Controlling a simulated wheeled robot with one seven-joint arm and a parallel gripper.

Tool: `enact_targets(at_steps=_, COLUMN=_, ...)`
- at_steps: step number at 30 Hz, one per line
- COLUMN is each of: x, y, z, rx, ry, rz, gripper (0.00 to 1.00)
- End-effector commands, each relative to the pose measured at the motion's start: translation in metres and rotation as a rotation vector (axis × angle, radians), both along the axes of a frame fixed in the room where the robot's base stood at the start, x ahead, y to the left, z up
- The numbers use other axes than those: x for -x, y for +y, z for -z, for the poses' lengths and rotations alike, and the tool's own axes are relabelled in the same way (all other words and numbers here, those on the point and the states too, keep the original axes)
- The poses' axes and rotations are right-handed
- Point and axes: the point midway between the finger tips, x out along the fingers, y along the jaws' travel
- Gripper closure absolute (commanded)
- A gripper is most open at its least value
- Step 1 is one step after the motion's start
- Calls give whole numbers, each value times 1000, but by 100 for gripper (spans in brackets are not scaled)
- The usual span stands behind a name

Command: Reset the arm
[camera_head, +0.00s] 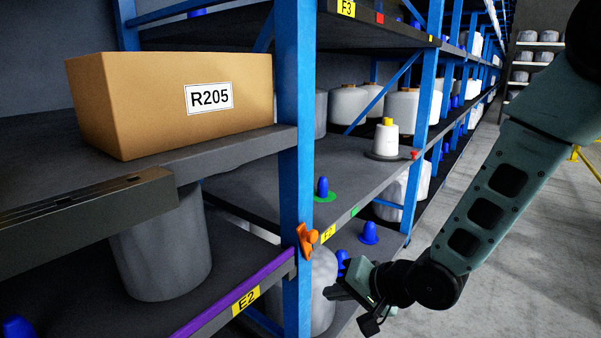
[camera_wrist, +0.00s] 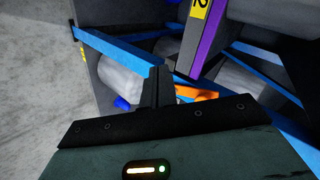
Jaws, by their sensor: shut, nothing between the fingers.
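My arm (camera_head: 485,205) comes down from the upper right in the head view. It bends at a black joint, and my gripper (camera_head: 328,292) points left at the lower middle, near the blue rack post. In the wrist view my gripper (camera_wrist: 160,72) is shut, its dark fingers together with nothing between them. An orange clip (camera_head: 307,240) is fixed to the blue post just above the gripper. The orange clip also shows beside the fingers in the wrist view (camera_wrist: 196,92).
The rack's blue post (camera_head: 296,120) stands close to my gripper. A cardboard box (camera_head: 170,100) labelled R205 sits on the left shelf. A white bobbin with a yellow top (camera_head: 386,140) stands on the middle shelf near a blue peg (camera_head: 322,187). The concrete aisle floor (camera_head: 530,240) at right is free.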

Motion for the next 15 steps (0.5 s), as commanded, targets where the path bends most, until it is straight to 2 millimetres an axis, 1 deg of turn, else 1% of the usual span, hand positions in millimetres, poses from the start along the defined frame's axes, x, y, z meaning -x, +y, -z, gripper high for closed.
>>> enact_targets(at_steps=1, x=14, y=-1, z=-8, rx=120, ry=-23, rz=-58, gripper=100)
enact_targets(at_steps=3, x=36, y=-7, z=-15, rx=288, ry=-34, rz=-145, gripper=100)
enact_targets(at_steps=5, x=58, y=-14, z=-22, rx=419, ry=-31, rz=-226, gripper=100)
enact_targets(at_steps=6, x=73, y=-19, z=-28, rx=498, ry=-26, rz=-283, gripper=100)
enact_targets(at_steps=10, x=124, y=-36, z=-45, rx=686, ry=13, rz=-462, gripper=100)
enact_targets(at_steps=15, x=182, y=-53, z=-64, rx=816, ry=72, rz=-669, gripper=100)
